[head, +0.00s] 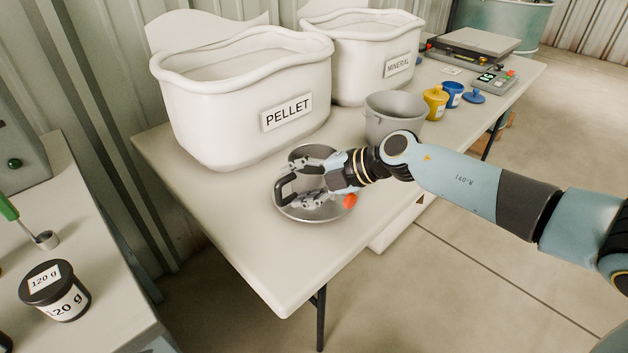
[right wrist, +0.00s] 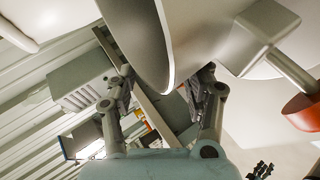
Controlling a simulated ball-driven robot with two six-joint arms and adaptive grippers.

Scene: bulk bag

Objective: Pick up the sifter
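The sifter (head: 322,211) is a round metal pan with a black loop handle at its left and an orange knob at its right. It is on the white table in front of the PELLET tub. My right gripper (head: 300,182) is over the sifter, with its fingers spread apart towards the black handle. They hide part of the pan. In the right wrist view, a grey curved wall of the sifter (right wrist: 150,45) shows between the two open fingers. The fingers do not appear closed on it. My left gripper is not in the head view.
A white PELLET tub (head: 240,105) and MINERAL tub (head: 365,60) stand behind. A grey bucket (head: 392,112), yellow and blue pots and a scale (head: 478,42) stand towards the back right. A side bench (head: 90,250) at left holds a 120 g jar (head: 55,290). The table front is clear.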

